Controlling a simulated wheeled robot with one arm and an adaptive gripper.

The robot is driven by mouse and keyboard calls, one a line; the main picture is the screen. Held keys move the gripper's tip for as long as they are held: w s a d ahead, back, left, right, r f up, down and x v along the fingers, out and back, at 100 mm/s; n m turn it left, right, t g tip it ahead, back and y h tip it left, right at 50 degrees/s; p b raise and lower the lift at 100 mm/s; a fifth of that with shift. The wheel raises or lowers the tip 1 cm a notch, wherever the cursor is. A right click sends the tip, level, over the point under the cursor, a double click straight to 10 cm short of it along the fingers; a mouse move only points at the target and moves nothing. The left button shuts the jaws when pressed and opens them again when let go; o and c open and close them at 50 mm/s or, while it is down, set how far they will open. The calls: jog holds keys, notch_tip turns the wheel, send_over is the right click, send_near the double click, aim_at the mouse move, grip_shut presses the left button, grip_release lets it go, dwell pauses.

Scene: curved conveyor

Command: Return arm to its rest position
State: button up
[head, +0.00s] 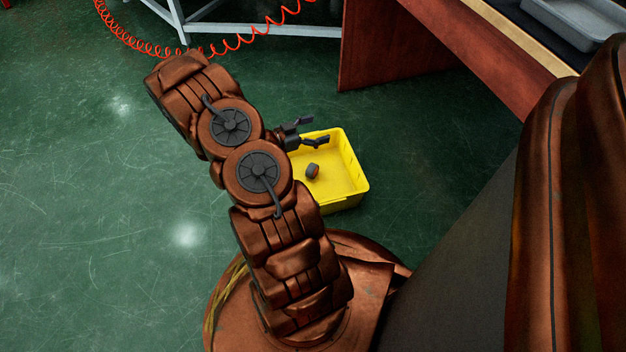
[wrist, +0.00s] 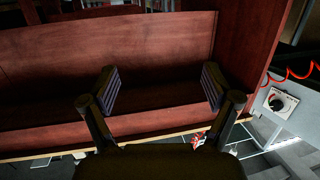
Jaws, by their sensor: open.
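My gripper (head: 312,134) is open and empty in the head view, with its fingers over the far left part of a yellow bin (head: 349,186). My folded arm extends from the copper base at the bottom up to the left of the bin. In the wrist view, my gripper (wrist: 161,90) shows two fingers spread apart with nothing between them. Beyond them is a dark red wooden panel (wrist: 120,45).
A small dark object with an orange-brown face (head: 312,171) lies in the bin. A red wooden conveyor frame (head: 400,45) stands at the upper right, with a grey tray (head: 575,18) on top. A red coiled cable (head: 130,42) hangs at the top. Green floor (head: 90,200) is clear on the left.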

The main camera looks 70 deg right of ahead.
dwell(0.4)
